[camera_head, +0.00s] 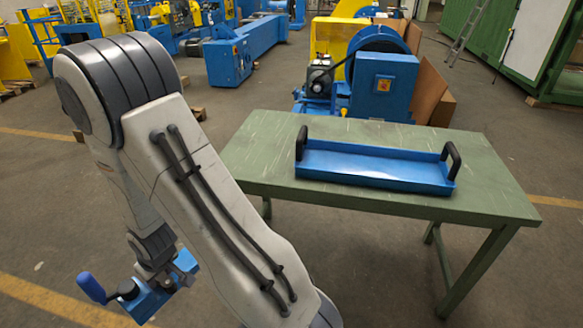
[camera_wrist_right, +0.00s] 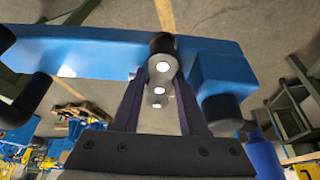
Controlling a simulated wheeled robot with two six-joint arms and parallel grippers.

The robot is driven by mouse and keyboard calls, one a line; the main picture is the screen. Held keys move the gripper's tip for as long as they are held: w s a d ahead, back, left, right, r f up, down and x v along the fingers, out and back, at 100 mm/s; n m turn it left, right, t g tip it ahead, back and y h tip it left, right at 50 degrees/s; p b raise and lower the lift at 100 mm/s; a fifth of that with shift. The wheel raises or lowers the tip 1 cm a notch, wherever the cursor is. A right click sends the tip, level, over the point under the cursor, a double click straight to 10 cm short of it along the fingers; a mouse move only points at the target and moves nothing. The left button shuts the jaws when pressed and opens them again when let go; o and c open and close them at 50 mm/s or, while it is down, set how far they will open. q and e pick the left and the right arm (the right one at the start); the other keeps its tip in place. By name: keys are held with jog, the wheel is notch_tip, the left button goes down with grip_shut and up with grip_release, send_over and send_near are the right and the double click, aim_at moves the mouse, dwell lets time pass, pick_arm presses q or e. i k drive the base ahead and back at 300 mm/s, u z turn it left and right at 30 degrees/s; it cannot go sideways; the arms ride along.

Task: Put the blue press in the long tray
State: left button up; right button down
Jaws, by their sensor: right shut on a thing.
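The blue press (camera_head: 148,303) is at the lower left of the head view, with a black knob and a blue handle sticking out left. My right gripper (camera_head: 165,275) is shut on it and holds it in the air, off to the left of the table. In the right wrist view, the press's long blue body (camera_wrist_right: 90,48) crosses above the two dark fingers (camera_wrist_right: 160,78), which close on its middle by a black knob. The long tray (camera_head: 375,168) is blue with a black handle at each end. It lies empty on the green table. My left gripper is not in view.
The green table (camera_head: 270,150) has bare top around the tray. My right arm crosses the left of the head view, covering part of the floor and table edge. A blue machine with a large wheel (camera_head: 380,75) stands behind the table.

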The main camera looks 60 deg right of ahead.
aim_at(373, 169)
jog(key=u, duration=0.7)
jog(key=i, duration=0.95)
jog(key=z, duration=3)
